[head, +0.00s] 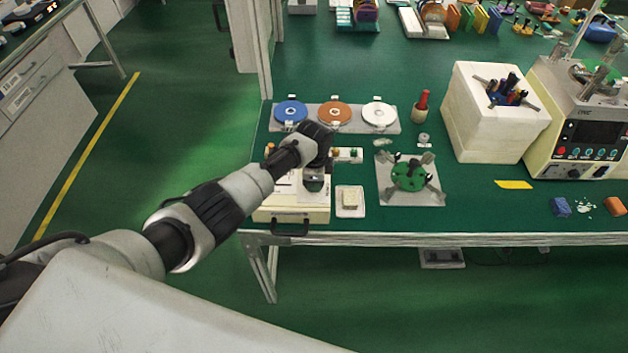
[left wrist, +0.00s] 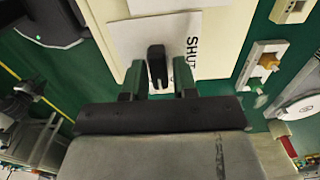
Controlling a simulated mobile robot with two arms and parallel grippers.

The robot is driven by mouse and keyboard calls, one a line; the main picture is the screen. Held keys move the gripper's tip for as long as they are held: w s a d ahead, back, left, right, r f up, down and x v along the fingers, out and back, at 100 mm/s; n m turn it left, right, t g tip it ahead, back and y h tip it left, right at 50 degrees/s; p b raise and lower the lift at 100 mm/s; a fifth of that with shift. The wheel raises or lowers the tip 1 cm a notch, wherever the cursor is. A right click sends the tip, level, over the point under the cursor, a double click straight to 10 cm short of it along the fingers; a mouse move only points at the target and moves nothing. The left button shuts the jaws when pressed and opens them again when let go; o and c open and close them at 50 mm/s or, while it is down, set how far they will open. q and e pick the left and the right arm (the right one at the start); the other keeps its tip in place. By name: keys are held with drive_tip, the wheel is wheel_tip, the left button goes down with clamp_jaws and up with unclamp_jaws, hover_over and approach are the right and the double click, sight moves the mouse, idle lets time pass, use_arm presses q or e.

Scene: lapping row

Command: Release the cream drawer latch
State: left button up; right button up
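The cream drawer unit (head: 315,213) stands at the table's front left edge, with a black handle (head: 290,231) on its front. My left gripper (head: 315,186) is over its top, pointing down. In the left wrist view the cream top (left wrist: 225,45) carries a white label (left wrist: 140,42) with the letters "SHUT". A black upright latch lever (left wrist: 157,66) stands between the two fingers of my left gripper (left wrist: 158,82). The fingers are apart, with narrow gaps showing beside the lever. The lever's base is partly hidden. My right gripper is in neither view.
Behind the drawer is a tray with blue (head: 291,111), orange (head: 334,114) and white (head: 379,115) discs. To the right are a small white tray (head: 350,212), a green round fixture (head: 411,176), a white foam box (head: 487,130) and a cream instrument (head: 560,150).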

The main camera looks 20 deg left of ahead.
use_arm(q)
drive_tip(key=shift+o, duration=1.3)
drive_tip(key=shift+r, duration=0.1)
wheel_tip(320, 180, up, 11)
drive_tip(key=shift+f+b, duration=0.2)
drive_tip(key=shift+b, duration=0.1)
